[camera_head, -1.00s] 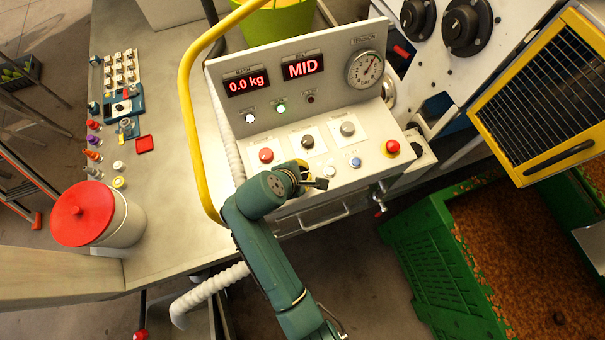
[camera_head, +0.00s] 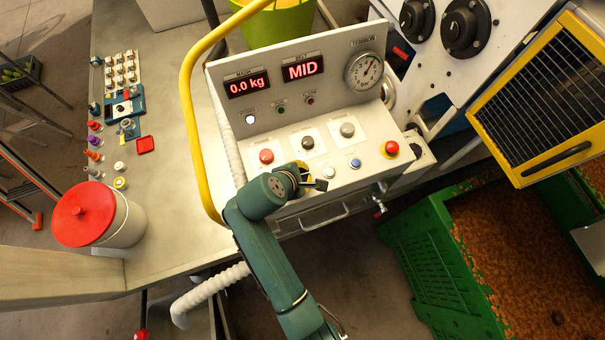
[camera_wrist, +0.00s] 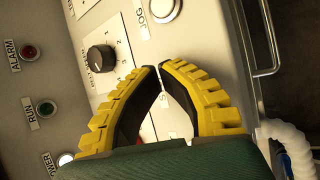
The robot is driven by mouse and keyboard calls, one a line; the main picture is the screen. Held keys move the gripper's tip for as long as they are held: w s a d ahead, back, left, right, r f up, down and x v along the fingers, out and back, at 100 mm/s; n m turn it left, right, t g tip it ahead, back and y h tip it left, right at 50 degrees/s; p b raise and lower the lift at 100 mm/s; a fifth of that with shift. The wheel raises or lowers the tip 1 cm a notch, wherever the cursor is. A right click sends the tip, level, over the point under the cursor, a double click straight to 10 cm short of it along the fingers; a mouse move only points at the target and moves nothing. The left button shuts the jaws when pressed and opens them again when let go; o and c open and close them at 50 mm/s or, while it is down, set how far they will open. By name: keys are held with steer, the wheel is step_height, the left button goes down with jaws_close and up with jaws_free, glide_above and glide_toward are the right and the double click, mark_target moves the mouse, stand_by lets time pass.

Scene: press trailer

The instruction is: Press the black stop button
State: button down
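The sloping control panel (camera_head: 285,178) is in the middle of the head view, with my gripper (camera_head: 317,184) low over its front edge. No black stop button can be made out; the area around my fingertips is covered by the gripper. In the wrist view my gripper (camera_wrist: 160,69) has its two yellow-backed fingers angled together, tips meeting or nearly so, with nothing held. Part of a label beginning with "S" shows between them. A black selector knob (camera_wrist: 100,58) sits left of the fingers, and the JOG button (camera_wrist: 163,8) is above the tips.
A red button (camera_head: 266,156), a blue button (camera_head: 355,163) and a red mushroom button (camera_head: 391,149) are on the same panel. The white power lamp (camera_head: 250,119) is lit; the green run lamp (camera_wrist: 46,109) is dark. A yellow rail (camera_head: 187,120) arches left of the panel.

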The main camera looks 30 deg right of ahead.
steer(key=shift+r+p, duration=0.65)
steer(key=shift+p, duration=0.05)
step_height(320, 180, up, 5)
steer(key=p, duration=0.5)
steer(key=shift+r+p, duration=0.1)
steer(key=shift+p, duration=0.3)
